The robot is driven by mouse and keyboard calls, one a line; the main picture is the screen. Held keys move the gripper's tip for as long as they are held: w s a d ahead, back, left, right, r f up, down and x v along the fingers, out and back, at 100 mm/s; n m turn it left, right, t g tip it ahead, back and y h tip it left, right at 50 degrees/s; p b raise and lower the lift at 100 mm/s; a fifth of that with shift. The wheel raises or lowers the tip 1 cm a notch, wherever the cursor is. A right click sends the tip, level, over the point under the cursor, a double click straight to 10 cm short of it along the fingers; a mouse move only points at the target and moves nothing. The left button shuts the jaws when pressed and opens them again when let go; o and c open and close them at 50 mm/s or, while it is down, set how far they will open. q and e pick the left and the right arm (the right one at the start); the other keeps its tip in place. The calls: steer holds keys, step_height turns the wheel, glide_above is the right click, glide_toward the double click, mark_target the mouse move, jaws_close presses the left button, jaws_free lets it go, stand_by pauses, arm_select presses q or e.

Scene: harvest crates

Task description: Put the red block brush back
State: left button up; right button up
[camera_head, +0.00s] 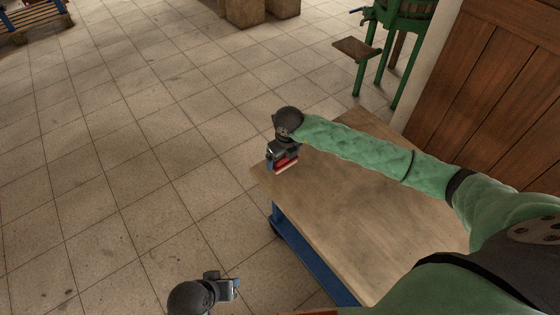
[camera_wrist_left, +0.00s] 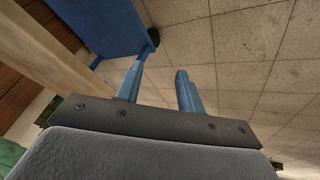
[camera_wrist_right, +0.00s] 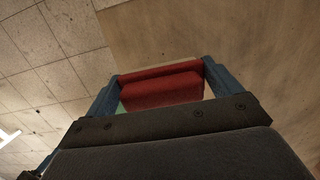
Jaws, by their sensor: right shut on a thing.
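The red block brush (camera_head: 286,163) is at the far left corner of a wooden-topped table (camera_head: 350,200) in the head view. My right gripper (camera_head: 279,159) is shut on it, with its fingers on either side. In the right wrist view the brush (camera_wrist_right: 162,88) sits between the two blue fingers of the gripper (camera_wrist_right: 160,92), over or on the tabletop edge. I cannot tell whether the brush touches the tabletop. My left gripper (camera_head: 236,286) is off the table's left side, over the floor. In the left wrist view its fingers (camera_wrist_left: 158,90) are apart with nothing between them.
The table has a blue frame (camera_head: 300,250). A green metal stand (camera_head: 393,50) with a small wooden board (camera_head: 355,48) stands behind it. A brown wooden door (camera_head: 490,90) is at the right. Tiled floor (camera_head: 130,150) at the left is clear.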

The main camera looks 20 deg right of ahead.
steer(key=shift+w+a+f, duration=0.1)
steer(key=shift+w+f, duration=0.3)
steer(key=shift+w, duration=0.2)
steer(key=shift+w+a+f, duration=0.1)
steer(key=shift+w+f, duration=0.25)
steer(key=shift+w, duration=0.25)
steer(key=shift+f+p, duration=0.5)
steer(key=shift+f, duration=1.55)
arm_select(q)
steer(key=shift+s+a+r+y, duration=0.15)
steer(key=shift+s+a+r, duration=0.05)
steer(key=shift+a+r, duration=0.3)
steer(key=shift+s+a+r+y, duration=0.15)
steer(key=shift+a+r, duration=0.2)
steer(key=shift+a, duration=0.15)
steer(key=shift+d, duration=0.1)
arm_select(e)
steer(key=shift+f, duration=0.1)
steer(key=o, duration=0.4)
arm_select(q)
steer(key=shift+w+d, duration=0.1)
steer(key=shift+d, duration=0.1)
arm_select(e)
steer(key=shift+o, duration=1.1)
